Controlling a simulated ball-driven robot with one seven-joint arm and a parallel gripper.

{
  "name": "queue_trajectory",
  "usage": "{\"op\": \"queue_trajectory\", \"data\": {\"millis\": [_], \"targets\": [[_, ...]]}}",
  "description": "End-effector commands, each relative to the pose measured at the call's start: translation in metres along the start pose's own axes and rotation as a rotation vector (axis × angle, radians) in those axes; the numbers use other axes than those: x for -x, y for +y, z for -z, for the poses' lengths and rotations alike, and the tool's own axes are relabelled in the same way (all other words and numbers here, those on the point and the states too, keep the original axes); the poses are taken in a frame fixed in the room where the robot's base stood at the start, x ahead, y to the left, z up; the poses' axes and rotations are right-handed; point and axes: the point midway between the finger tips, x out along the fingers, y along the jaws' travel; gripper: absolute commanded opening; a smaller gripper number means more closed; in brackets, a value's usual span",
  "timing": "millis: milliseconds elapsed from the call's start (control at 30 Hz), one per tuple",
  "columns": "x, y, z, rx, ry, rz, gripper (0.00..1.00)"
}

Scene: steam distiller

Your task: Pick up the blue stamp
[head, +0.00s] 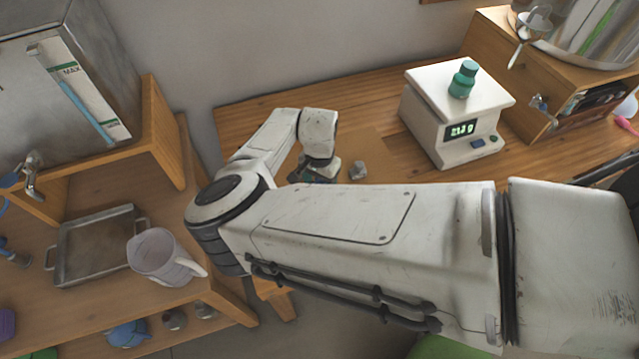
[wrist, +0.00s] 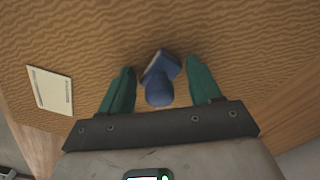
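The blue stamp (wrist: 160,79) has a round knob and a rectangular base, and shows in the wrist view on the brown wood-grained surface (wrist: 90,30). My gripper (wrist: 160,82) is open, with one green finger on each side of the stamp and gaps between fingers and stamp. I cannot tell how far above the surface the fingers are. In the head view my gripper (head: 318,172) is low over the wooden table, mostly behind my own arm. The stamp is hidden there.
A white card (wrist: 50,90) lies left of the stamp. A white scale (head: 425,115) with a green bottle (head: 463,80) stands right. A metal tray (head: 95,275) and a jug (head: 158,255) are left.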

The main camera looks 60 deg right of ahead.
Motion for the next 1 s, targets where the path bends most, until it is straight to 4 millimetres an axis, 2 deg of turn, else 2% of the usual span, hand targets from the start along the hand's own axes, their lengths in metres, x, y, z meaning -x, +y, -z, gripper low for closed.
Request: {"op": "queue_trajectory", "data": {"millis": [33,400,767,967,1000], "targets": [[0.000,0.000,0.000,0.000,0.000,0.000,0.58],[0.001,0.000,0.000,0.000,0.000,0.000,0.25],[0.006,0.000,0.000,0.000,0.002,0.000,0.25],[0.032,-0.001,0.001,0.000,0.006,0.003,0.25],[0.039,0.007,0.002,-0.005,0.005,0.000,0.25]]}}
